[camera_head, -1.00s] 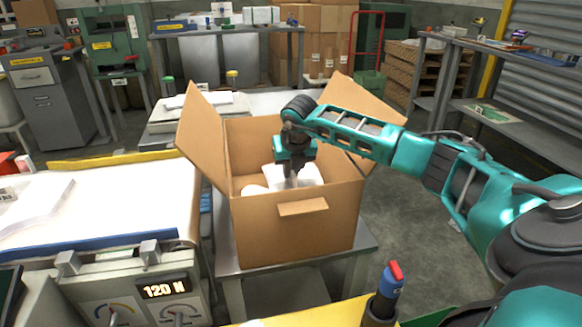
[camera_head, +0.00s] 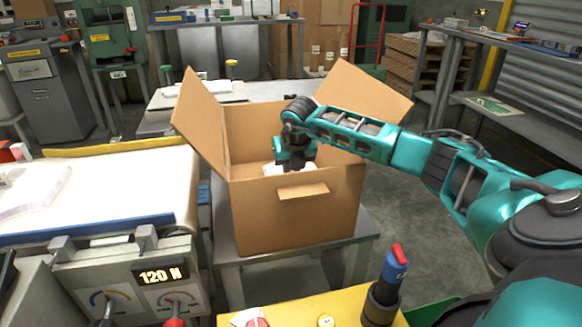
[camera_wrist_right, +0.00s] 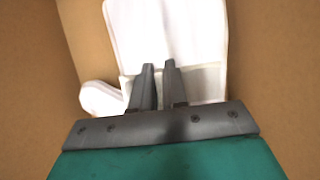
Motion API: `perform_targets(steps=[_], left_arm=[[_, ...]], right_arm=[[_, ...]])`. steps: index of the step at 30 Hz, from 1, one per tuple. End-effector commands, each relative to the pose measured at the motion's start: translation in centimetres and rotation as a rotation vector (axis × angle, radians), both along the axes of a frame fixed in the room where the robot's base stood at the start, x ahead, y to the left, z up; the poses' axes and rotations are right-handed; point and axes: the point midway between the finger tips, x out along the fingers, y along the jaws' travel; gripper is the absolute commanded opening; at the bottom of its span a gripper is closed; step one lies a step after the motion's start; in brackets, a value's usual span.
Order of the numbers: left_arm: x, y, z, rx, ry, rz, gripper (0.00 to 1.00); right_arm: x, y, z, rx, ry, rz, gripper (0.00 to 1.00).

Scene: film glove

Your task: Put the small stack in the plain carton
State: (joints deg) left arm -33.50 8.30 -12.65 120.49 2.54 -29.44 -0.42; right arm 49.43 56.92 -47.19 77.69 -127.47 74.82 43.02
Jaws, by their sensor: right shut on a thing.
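The plain carton (camera_head: 250,215) is an open brown box with raised flaps, standing on a small metal table. My right gripper (camera_head: 293,165) reaches down into it; its fingertips are hidden behind the front wall. In the right wrist view my right gripper (camera_wrist_right: 160,85) is shut on the small stack (camera_wrist_right: 170,35), white and glove-shaped with a thumb at the left. The stack lies between brown carton walls. Only a white bit of the stack (camera_head: 285,169) shows above the front wall in the head view. Whether it touches the carton floor cannot be told. My left gripper is not in view.
A white-covered bench (camera_head: 100,190) with a tester reading 120 N stands left of the carton. A blue tool with a red tip (camera_head: 395,265) stands upright on a yellow surface in front. Raised flaps flank the carton opening. Grey floor is clear at the right.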

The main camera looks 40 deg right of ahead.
Motion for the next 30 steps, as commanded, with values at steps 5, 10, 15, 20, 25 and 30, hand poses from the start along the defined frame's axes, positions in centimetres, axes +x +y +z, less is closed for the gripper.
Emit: perform_targets(steps=[5,10,15,20,25,30], left_arm=[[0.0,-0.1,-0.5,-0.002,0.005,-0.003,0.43],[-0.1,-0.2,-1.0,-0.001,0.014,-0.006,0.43],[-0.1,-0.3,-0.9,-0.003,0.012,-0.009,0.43],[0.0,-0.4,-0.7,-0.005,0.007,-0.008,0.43],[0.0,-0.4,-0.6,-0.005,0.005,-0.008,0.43],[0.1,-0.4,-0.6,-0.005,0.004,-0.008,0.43]], right_arm=[[0.0,0.0,-0.9,0.0,0.0,0.0,0.0],[0.0,0.0,-1.5,0.0,0.0,0.0,0.0],[0.0,0.0,-1.8,0.0,0.0,0.0,0.0],[0.0,0.0,-1.8,0.0,0.0,0.0,0.0],[0.0,0.0,-1.8,0.0,0.0,0.0,0.21],[0.0,0.0,-1.8,0.0,0.0,0.0,0.37]])
